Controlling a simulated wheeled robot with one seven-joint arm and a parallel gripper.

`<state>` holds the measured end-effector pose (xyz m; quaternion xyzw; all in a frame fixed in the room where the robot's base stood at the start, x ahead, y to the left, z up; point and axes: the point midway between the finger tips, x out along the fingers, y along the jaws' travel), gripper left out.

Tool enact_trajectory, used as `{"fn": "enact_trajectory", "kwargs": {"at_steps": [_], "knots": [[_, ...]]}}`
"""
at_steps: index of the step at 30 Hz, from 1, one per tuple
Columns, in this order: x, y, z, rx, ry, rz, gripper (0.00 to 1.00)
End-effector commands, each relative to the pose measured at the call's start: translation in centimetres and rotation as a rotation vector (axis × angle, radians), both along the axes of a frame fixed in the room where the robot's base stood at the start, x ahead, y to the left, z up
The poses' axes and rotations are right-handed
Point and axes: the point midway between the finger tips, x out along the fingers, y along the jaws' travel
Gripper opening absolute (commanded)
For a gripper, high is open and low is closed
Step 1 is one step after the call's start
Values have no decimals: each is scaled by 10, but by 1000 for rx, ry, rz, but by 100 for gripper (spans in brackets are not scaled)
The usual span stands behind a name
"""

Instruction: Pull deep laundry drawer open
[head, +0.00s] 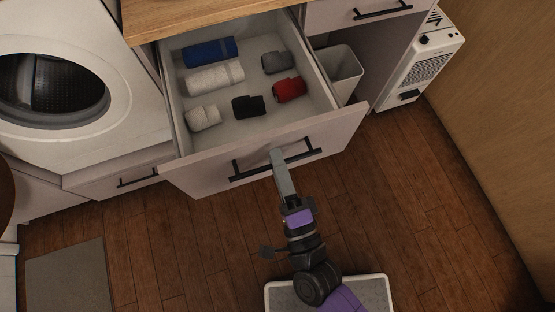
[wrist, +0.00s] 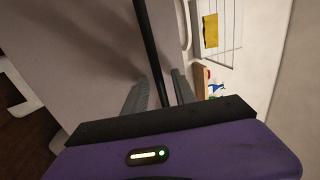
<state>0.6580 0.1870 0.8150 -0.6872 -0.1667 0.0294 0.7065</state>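The deep laundry drawer (head: 262,155) is pulled well out of its cabinet in the head view, with its inside showing. Its long black handle (head: 237,172) runs across the pale front panel. My gripper (head: 277,155) is at the middle of this handle. In the wrist view, its two grey fingers (wrist: 161,85) stand close on either side of the black handle bar (wrist: 145,30). It looks shut on the bar, though the exact contact at the fingertips is hard to see.
Rolled blue (head: 209,52), white (head: 214,77), red (head: 290,89) and other cloths lie in the drawer. A washing machine (head: 120,120) stands left. A white bin (head: 343,68) and a white heater-like unit (head: 420,70) stand right. Wooden floor (head: 430,220) is clear in front at right; a grey mat (head: 66,280) lies left.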

Motion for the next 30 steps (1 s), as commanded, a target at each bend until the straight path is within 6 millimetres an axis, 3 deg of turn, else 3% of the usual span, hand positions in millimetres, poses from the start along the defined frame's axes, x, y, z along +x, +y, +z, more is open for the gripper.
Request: {"fn": "enact_trajectory", "kwargs": {"at_steps": [7,19,30], "knots": [[-10,-2,-4,-1,2,2,32],[-66,-19,-15,-1,2,1,32],[-74,-21,-15,0,0,0,32]]}}
